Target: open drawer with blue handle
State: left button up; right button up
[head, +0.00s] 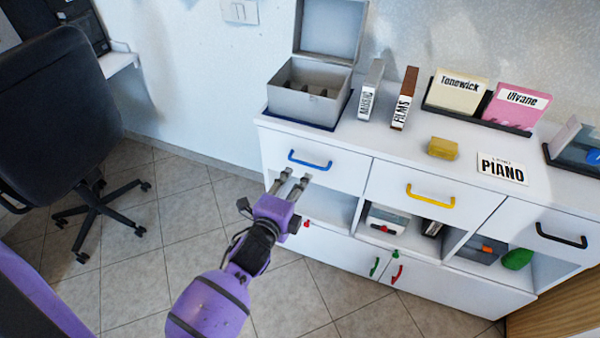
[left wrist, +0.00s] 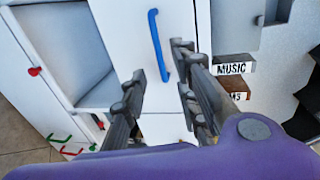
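The blue handle (head: 310,160) is on the leftmost top drawer (head: 343,167) of the white cabinet, and this drawer looks closed. My left gripper (head: 294,179) is just below and in front of the handle's left part in the head view. In the left wrist view the blue handle (left wrist: 158,45) stands ahead of my left gripper (left wrist: 158,82), between the lines of its two spread fingers. The fingers are open and hold nothing, and whether they touch the handle cannot be told. My right gripper is not in view.
An open grey box (head: 308,91) stands on the cabinet top above the drawer. Drawers with a yellow handle (head: 430,200) and a black handle (head: 561,236) are to the right. Open shelves lie below. An office chair (head: 65,110) stands left; the floor between is clear.

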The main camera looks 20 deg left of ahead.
pick_arm(q)
jog(key=x, duration=0.8)
jog(key=shift+c, duration=0.3)
grip_shut()
